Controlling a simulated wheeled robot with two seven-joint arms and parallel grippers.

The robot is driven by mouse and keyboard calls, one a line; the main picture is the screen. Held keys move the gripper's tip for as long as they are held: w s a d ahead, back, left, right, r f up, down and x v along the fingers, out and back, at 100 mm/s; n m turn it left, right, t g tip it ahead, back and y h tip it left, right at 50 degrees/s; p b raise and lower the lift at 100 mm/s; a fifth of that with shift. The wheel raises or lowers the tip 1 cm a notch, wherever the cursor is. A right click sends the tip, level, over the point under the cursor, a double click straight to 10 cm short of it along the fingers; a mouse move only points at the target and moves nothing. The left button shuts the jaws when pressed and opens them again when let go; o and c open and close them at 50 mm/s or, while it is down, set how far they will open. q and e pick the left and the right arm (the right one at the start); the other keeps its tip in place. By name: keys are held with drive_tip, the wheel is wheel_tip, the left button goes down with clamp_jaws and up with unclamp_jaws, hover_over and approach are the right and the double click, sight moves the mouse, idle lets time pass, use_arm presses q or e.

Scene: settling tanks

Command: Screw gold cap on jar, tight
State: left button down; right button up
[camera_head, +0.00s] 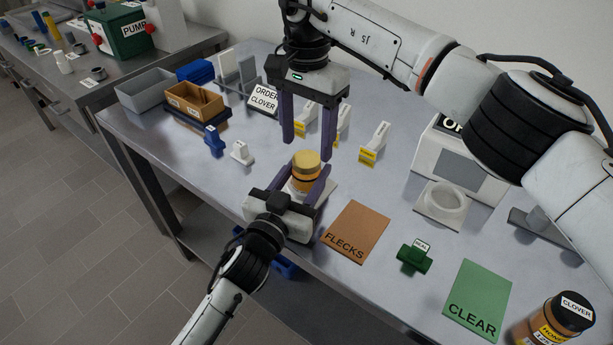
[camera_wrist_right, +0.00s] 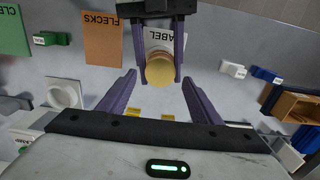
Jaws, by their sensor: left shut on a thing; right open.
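The jar (camera_head: 304,184), amber with a dark band, stands upright on a white label pad at the middle of the table. A gold cap (camera_head: 306,158) sits on its top; it also shows in the right wrist view (camera_wrist_right: 160,71). I cannot tell how tight or level the cap is. My left gripper (camera_head: 306,178) is shut on the jar from the near side, a finger on each side of it. My right gripper (camera_head: 308,145) points down, open and empty, just above and behind the cap. Its fingers (camera_wrist_right: 158,77) are spread wide, apart from the cap.
A brown FLECKS mat (camera_head: 356,231) and green CLEAR mat (camera_head: 478,299) lie to the right, a green seal piece (camera_head: 414,257) between them. A dark-lidded CLOVER jar (camera_head: 553,322) stands at bottom right. Several yellow-labelled white pieces (camera_head: 374,143) stand behind. A wooden box (camera_head: 194,100) is at left.

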sight(306, 158)
drive_tip(key=shift+f, duration=1.8)
